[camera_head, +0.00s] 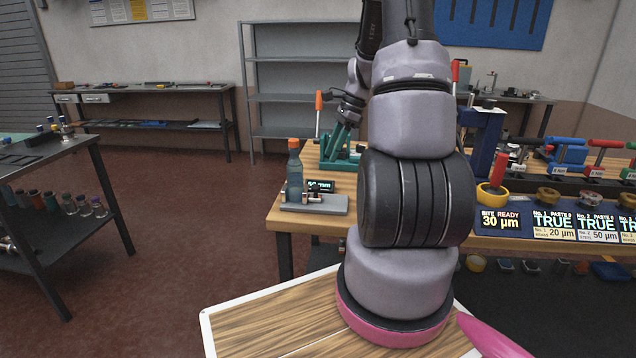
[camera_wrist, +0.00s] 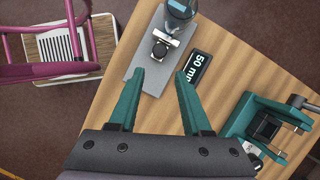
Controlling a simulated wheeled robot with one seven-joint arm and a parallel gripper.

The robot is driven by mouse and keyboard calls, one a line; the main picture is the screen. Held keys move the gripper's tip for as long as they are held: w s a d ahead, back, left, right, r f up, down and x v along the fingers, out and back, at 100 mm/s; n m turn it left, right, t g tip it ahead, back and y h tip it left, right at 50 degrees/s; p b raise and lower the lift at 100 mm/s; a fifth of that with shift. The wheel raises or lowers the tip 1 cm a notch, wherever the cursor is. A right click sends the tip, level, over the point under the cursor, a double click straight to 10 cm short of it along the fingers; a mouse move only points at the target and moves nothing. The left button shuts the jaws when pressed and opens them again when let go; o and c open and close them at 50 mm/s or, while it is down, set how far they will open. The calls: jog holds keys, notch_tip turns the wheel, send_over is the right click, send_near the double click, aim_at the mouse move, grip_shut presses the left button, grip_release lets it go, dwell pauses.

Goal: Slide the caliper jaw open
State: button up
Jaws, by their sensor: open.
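A grey plate (camera_head: 325,204) lies near the left edge of the wooden bench and bears a small dark block with a pale metal piece (camera_wrist: 160,46). I cannot tell for sure which part is the caliper jaw. A bluish bottle with an orange cap (camera_head: 294,172) stands at the plate's end. A black display (camera_wrist: 195,69) beside the plate reads 50 mm. My gripper (camera_wrist: 159,73) has two teal fingers, spread apart and empty, one toward each side of the plate in the wrist view. Contact with the plate or block does not show. In the head view my arm hides part of the bench.
A teal fixture with a black clamp (camera_wrist: 265,126) stands close to the right finger in the wrist view. A blue press (camera_head: 482,138), a red-handled tool in a yellow ring (camera_head: 492,190) and labelled signs (camera_head: 554,224) fill the bench's right part. Open floor (camera_head: 180,230) lies to the left.

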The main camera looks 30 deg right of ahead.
aim_at(317, 186)
jog(key=x, duration=1)
jog(key=shift+a+f, duration=0.2)
jog(key=shift+f, duration=0.15)
grip_shut()
dwell(0.9)
